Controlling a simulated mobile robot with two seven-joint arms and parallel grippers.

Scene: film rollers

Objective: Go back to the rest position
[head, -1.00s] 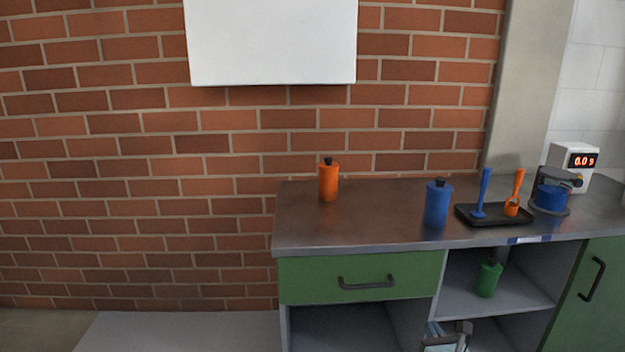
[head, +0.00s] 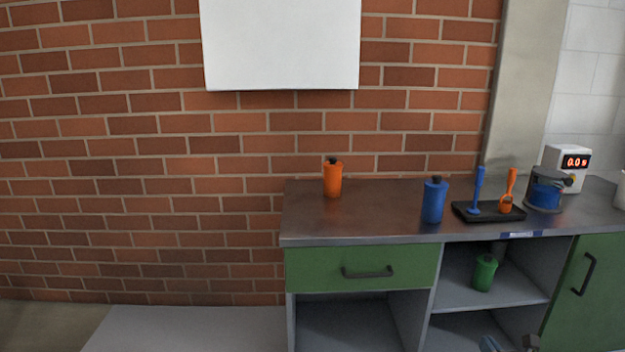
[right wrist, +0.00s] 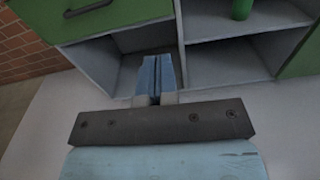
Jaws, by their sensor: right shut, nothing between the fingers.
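My right gripper shows at the bottom edge of the head view (head: 508,345), mostly cut off by the frame. In the right wrist view its two blue fingers (right wrist: 157,80) are together with nothing between them. It is in front of the cabinet's open lower shelves, below the green drawer, and holds nothing. My left gripper is not in view.
The cabinet's dark worktop (head: 380,215) carries an orange bottle (head: 332,180), a blue bottle (head: 434,202), a black tray (head: 487,218) with blue and orange tools, and a device with a red display (head: 568,165). A green bottle (head: 484,273) stands on the open shelf. Grey floor lies left.

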